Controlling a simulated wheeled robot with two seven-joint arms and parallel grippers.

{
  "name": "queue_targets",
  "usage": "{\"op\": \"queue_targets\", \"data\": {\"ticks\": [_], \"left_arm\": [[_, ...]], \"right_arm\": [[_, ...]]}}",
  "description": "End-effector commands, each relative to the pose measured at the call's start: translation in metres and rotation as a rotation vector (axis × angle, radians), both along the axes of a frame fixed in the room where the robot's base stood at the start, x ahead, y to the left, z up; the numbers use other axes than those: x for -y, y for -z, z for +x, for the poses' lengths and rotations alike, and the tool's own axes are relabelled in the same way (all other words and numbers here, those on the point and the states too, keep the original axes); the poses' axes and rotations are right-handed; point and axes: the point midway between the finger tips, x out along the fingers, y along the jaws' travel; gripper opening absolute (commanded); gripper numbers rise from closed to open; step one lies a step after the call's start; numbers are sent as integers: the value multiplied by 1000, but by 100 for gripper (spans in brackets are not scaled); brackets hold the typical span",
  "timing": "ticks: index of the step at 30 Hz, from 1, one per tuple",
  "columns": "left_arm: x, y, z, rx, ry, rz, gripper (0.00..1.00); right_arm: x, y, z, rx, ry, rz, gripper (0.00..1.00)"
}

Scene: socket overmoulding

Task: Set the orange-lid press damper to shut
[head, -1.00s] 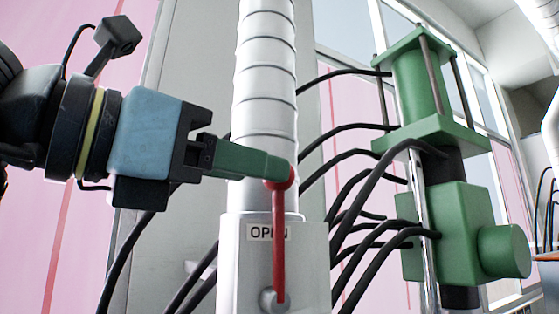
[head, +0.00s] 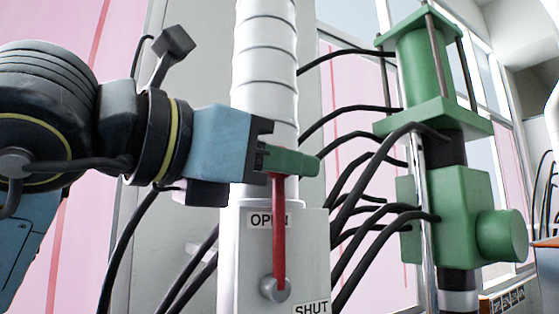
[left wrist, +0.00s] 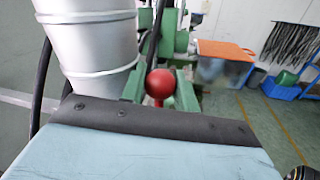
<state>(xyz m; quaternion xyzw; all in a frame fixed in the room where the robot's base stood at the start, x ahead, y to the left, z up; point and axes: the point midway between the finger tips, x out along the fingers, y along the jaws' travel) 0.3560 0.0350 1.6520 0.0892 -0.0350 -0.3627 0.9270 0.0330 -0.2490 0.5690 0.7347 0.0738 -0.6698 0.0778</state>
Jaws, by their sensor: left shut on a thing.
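The damper's red lever (head: 279,235) stands nearly upright on a light grey box (head: 252,250) on the silver duct. A SHUT label (head: 311,308) shows lower right. My left gripper (head: 298,162) is shut on the lever's top end; its green fingers hide the knob in the head view. In the left wrist view the red ball knob (left wrist: 160,83) sits between the two green fingers (left wrist: 160,90). My right gripper is not in view.
The silver duct (head: 266,80) rises behind my gripper. Several black cables (head: 350,190) run from it to a green press-like machine (head: 455,205) at the right. An orange-lidded bin (left wrist: 224,50) stands on the floor in the left wrist view.

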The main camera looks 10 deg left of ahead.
Motion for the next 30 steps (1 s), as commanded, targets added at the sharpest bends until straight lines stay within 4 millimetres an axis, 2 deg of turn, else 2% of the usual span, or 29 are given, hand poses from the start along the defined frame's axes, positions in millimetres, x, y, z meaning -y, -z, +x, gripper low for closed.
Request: {"op": "queue_targets", "data": {"ticks": [3, 14, 30], "left_arm": [[0, 0, 0, 0, 0, 0, 0], [5, -2, 3, -26, 2, 37, 0], [39, 6, 28, -244, 0, 337, 0]], "right_arm": [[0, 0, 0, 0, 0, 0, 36], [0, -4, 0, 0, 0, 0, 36], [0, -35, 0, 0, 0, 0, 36]]}}
